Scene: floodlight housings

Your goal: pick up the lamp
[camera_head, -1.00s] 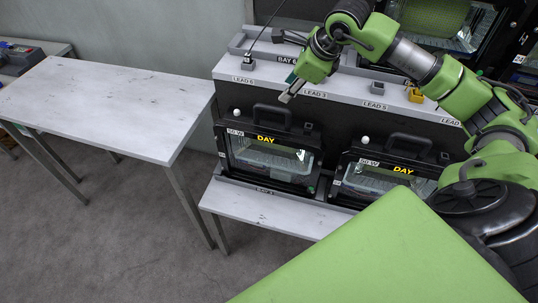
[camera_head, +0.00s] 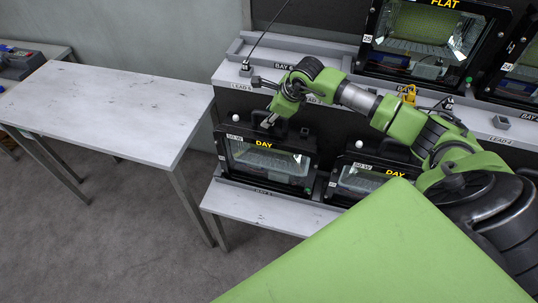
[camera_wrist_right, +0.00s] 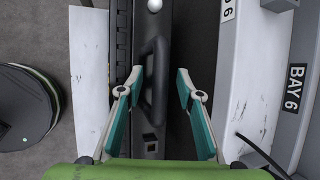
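The lamp under my right gripper is a black floodlight housing (camera_head: 228,158) with a glass front and yellow "DAY" text, on the low front shelf. My right gripper (camera_head: 267,124) is just above its top. In the right wrist view, the two teal-padded fingers (camera_wrist_right: 157,88) are spread on either side of its black carry handle (camera_wrist_right: 149,92), with gaps showing. Another "DAY" floodlight (camera_head: 365,180) stands to its right, and a "FLAT" floodlight (camera_head: 434,40) stands on the upper shelf. My left gripper is not in view.
The upper shelf (camera_head: 236,75) with lead labels and small sockets runs just behind the lamps; a "BAY 6" label (camera_wrist_right: 294,88) shows in the wrist view. A bare white table (camera_head: 105,110) stands at left. Open floor (camera_head: 120,230) lies between.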

